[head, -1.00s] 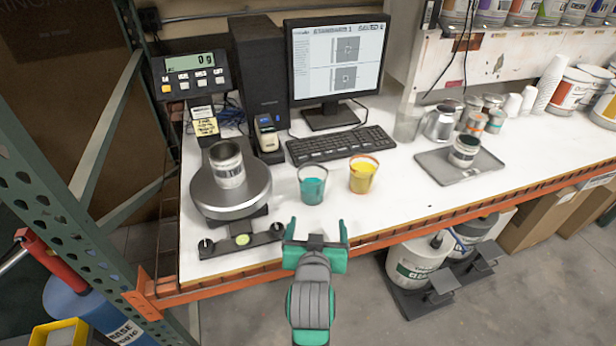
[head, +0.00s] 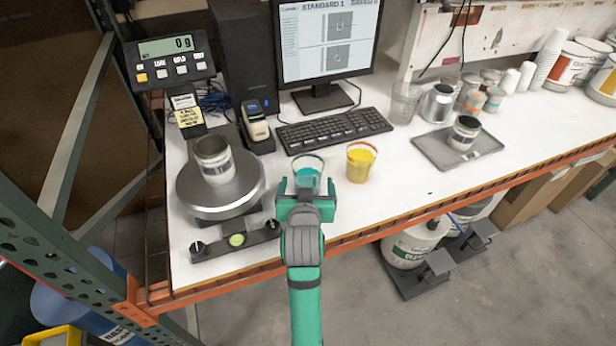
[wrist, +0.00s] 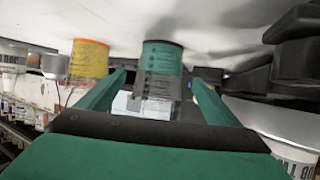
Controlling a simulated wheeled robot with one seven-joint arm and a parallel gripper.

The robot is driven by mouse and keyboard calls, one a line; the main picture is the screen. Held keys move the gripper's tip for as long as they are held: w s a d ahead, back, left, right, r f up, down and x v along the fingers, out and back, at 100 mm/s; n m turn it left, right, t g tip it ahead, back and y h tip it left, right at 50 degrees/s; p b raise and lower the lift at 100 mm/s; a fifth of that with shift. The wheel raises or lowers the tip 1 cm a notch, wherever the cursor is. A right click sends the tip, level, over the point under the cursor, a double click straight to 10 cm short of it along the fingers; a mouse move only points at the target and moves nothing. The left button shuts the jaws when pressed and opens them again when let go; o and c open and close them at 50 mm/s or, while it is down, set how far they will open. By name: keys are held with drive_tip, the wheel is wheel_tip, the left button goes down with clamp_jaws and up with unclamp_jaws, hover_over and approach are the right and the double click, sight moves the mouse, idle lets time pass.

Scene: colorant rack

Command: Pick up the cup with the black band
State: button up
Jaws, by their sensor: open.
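A clear cup with teal contents (head: 307,171) stands on the white counter; its lower part is hidden behind my gripper in the head view. In the wrist view, which is upside down, the teal cup (wrist: 161,60) shows a dark band at its base edge. My gripper (head: 305,184) is open, with its fingers pointing at this cup. In the wrist view the cup appears between the two fingertips (wrist: 160,82), with gaps on both sides. How deep it sits between them I cannot tell. A cup with yellow contents and an orange band (head: 360,163) stands to the right.
A scale (head: 221,195) with a metal can (head: 214,160) on it is at the left. A keyboard (head: 334,130) and monitor (head: 325,45) are behind the cups. A grey tray (head: 485,152) holding a can is at the right. The counter between yellow cup and tray is clear.

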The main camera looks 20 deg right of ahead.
sight(308, 171)
drive_tip(key=x, duration=0.5)
drive_tip(key=shift+f, duration=0.15)
drive_tip(key=c, duration=1.3)
drive_tip(key=shift+o, duration=0.2)
